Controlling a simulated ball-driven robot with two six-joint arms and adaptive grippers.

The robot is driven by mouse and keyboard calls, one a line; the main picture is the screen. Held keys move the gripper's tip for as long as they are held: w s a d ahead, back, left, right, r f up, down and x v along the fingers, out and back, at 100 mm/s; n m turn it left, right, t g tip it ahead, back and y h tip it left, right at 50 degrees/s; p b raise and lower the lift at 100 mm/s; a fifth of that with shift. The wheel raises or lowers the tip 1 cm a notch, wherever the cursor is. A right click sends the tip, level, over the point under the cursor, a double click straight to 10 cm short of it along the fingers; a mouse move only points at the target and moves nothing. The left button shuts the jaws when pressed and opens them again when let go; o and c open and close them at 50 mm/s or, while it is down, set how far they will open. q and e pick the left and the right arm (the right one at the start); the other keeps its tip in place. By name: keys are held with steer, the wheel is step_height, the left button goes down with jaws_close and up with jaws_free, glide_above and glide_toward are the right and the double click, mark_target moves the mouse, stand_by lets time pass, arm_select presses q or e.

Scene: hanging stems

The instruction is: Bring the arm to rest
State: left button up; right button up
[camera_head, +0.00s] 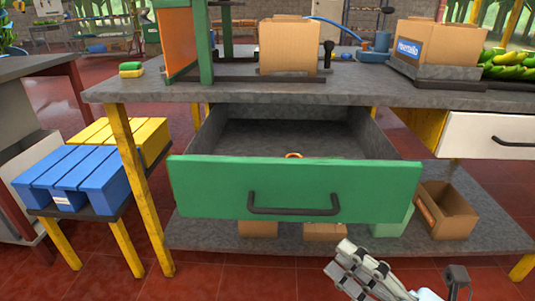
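My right gripper (349,264) shows at the bottom of the head view, low and in front of the workbench. It is a grey, jointed gripper pointing up and to the left, below the green drawer front and apart from it. Nothing shows held in it, but the angle hides whether its fingers are apart. The rest of that arm is cut off by the bottom edge. My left gripper and arm are not in view.
A drawer with a green front (228,187) stands pulled out from the workbench (190,92); a small orange item (293,155) lies inside. A lower shelf (385,244) holds cardboard boxes. Blue crates (75,180) stand left. The red floor is clear front left.

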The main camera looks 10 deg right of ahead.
steer(key=s+d+f+m+g+h+p, duration=0.1)
steer(key=s+d+f+m+g+h, duration=0.2)
steer(key=f, duration=0.6)
steer(key=d+f+m+g+h+p, duration=0.1)
steer(key=d+f+m+h, duration=0.2)
steer(key=f+m, duration=0.45)
steer(key=s+d+f+m+g+h+p, duration=0.1)
steer(key=s+d+f+m+g+h, duration=0.15)
steer(key=f, duration=0.75)
steer(key=s+d+f+m+g+h, duration=0.1)
steer(key=s+f+m+g, duration=0.4)
steer(key=s, duration=0.9)
steer(key=s+d+f+m+g+h, duration=0.1)
steer(key=s+d+f+m+g, duration=0.2)
steer(key=s+f, duration=0.7)
steer(key=s+m+g, duration=0.2)
steer(key=s+m, duration=0.2)
steer(key=shift+s+d, duration=0.15)
steer(key=shift+s, duration=0.15)
